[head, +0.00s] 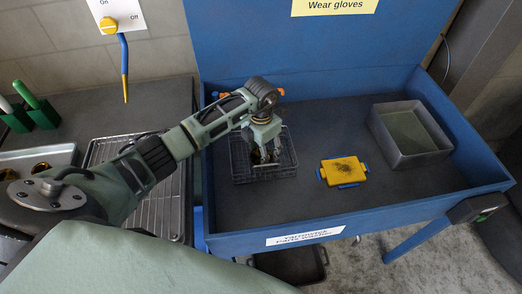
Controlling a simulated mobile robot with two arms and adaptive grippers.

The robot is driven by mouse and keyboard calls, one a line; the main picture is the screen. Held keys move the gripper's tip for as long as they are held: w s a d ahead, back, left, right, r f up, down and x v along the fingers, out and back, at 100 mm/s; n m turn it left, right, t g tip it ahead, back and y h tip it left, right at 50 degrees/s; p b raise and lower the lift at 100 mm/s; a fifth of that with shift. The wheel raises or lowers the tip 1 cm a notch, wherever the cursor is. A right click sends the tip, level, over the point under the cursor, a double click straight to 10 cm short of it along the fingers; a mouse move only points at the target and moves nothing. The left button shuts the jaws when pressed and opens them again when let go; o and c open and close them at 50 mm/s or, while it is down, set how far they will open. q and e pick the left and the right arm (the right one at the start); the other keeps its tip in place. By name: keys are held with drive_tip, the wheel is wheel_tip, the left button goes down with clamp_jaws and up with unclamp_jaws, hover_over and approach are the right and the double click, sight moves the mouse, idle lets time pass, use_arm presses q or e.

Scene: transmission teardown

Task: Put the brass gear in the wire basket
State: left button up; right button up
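The wire basket (290,168) stands on the floor of the blue parts washer, at its left. My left arm reaches in from the left, and my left gripper (264,157) points down inside the basket's outline. A small dark, brassy patch shows between its fingers, too small to tell whether it is a brass gear, held or lying in the basket. Brass-coloured parts (40,168) lie in a metal tray at the far left. My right gripper is out of view.
A yellow block with blue tabs (344,171) lies right of the basket. A grey open bin (410,135) stands at the washer's right. The blue front wall (235,241) bounds the washer. A wire rack (168,205) lies on the left bench, partly under my arm.

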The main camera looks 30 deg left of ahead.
use_arm(q)
drive_tip(key=shift+o, duration=1.4)
drive_tip(key=shift+r, duration=0.5)
wheel_tip(320, 180, up, 11)
drive_tip(key=b, duration=0.2)
drive_tip(key=shift+r, duration=0.2)
